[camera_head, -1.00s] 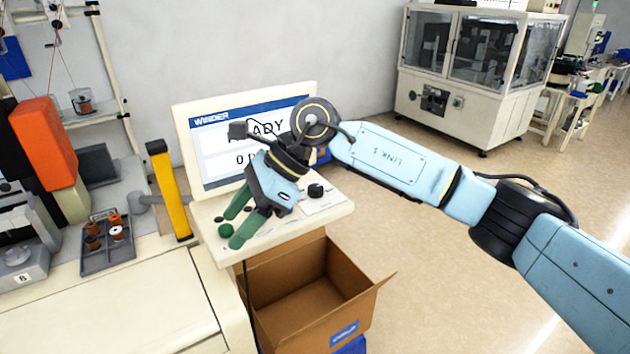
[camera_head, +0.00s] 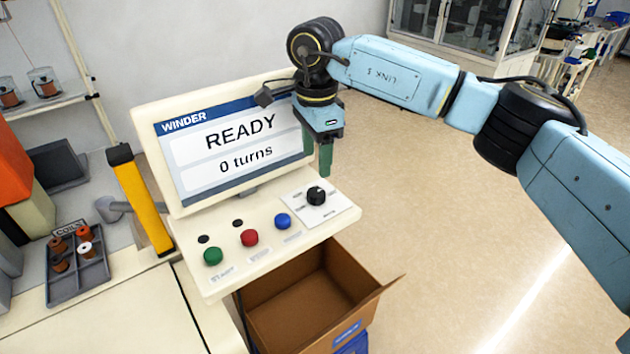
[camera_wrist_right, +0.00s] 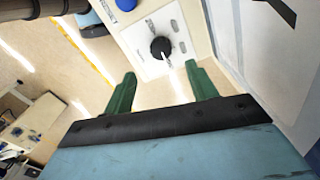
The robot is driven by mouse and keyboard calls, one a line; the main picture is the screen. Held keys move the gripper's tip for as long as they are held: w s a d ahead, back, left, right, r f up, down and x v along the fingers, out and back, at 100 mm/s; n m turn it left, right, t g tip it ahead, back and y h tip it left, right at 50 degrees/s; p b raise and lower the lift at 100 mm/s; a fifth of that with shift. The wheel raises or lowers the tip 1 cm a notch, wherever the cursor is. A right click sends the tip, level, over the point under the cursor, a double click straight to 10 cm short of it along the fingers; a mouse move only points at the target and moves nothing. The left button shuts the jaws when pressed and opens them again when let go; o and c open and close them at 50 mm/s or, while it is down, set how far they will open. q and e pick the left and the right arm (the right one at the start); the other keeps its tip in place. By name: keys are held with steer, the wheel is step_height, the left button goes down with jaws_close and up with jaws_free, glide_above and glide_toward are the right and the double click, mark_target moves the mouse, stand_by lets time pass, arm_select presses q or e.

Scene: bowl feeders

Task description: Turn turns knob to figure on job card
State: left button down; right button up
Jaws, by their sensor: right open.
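The black turns knob (camera_head: 316,196) sits on a white plate at the right end of the winder's control panel (camera_head: 225,275). In the right wrist view the knob (camera_wrist_right: 161,47) shows a white pointer line and lies ahead of the fingertips, between their lines. My right gripper (camera_head: 326,172) points down just above and behind the knob, apart from it. It is open and empty; both green fingers show in the right wrist view (camera_wrist_right: 160,72). The winder screen (camera_head: 235,145) reads READY and 0 turns. I see no readable job card. My left gripper is not in view.
Green (camera_head: 213,256), red (camera_head: 250,238) and blue (camera_head: 283,221) buttons sit left of the knob. An open cardboard box (camera_head: 315,290) stands below the panel. A yellow post (camera_head: 140,200) and a grey coil tray (camera_head: 78,265) are at the left.

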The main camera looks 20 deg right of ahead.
mark_target(316, 192)
step_height(316, 192, down, 4)
steer(key=shift+r+p, duration=0.1)
steer(key=shift+p, duration=0.2)
step_height(316, 192, down, 4)
steer(key=shift+r+p, duration=0.2)
steer(key=shift+p, duration=0.15)
steer(key=shift+w+f, duration=0.1)
steer(key=shift+f, duration=0.35)
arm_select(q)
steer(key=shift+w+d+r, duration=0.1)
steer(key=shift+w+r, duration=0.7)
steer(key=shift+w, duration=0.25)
arm_select(e)
steer(key=c, duration=1)
